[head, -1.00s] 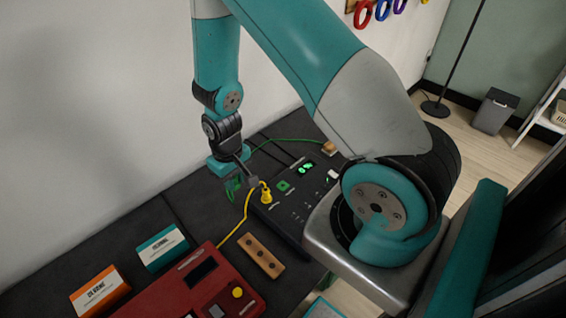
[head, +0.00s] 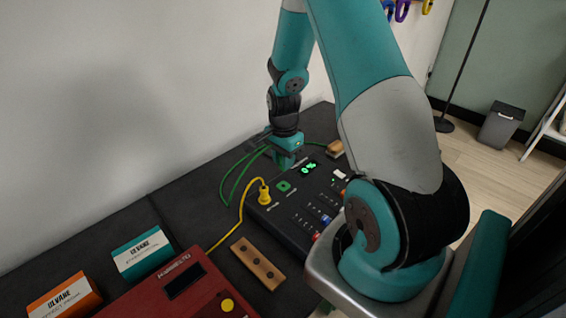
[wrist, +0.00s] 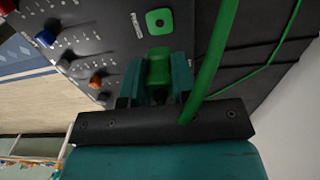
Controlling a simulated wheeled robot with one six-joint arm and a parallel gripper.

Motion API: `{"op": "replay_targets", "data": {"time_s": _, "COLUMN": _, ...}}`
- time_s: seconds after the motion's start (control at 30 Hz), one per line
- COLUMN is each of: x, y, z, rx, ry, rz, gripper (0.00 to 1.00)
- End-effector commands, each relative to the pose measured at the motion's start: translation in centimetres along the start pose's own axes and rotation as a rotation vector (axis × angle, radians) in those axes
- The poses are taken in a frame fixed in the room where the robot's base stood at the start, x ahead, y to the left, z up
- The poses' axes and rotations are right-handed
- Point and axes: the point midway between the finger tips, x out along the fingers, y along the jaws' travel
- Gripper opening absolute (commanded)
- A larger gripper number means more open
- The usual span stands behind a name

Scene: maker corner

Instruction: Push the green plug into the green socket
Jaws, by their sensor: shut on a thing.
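In the wrist view the green plug (wrist: 159,68) sits between the two teal fingers of my gripper (wrist: 157,82), which is shut on it. The green-framed socket (wrist: 158,21) is just beyond the plug's end, and a gap of dark panel shows between them. In the head view my gripper (head: 286,158) is low over the back edge of the black device (head: 272,215), beyond the green socket (head: 284,186). The plug cannot be made out there. The green cable (wrist: 219,45) runs past the plug in the wrist view and loops left of my gripper in the head view (head: 231,179).
A yellow plug (head: 264,193) with a yellow cable stands upright beside the green socket. A wooden block with holes (head: 257,263), a red device (head: 178,289), and teal (head: 141,252) and orange (head: 62,299) boxes lie nearer. Coloured knobs fill the device's right side.

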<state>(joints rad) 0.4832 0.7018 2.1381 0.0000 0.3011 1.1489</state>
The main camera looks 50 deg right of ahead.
Motion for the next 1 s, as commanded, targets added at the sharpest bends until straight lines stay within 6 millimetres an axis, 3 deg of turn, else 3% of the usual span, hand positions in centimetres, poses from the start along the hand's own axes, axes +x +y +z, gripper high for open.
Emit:
{"op": "replay_targets", "data": {"time_s": 0.33, "x": 0.8, "y": 0.0, "z": 0.1, "rx": -0.003, "ry": 0.0, "rz": 0.001, "gripper": 0.04}}
{"op": "replay_targets", "data": {"time_s": 0.8, "x": 5.1, "y": 0.0, "z": 0.1, "rx": -0.004, "ry": 0.0, "rz": 0.001, "gripper": 0.04}}
{"op": "replay_targets", "data": {"time_s": 1.0, "x": 5.9, "y": 0.0, "z": 0.1, "rx": -0.004, "ry": 0.0, "rz": 0.0, "gripper": 0.04}}
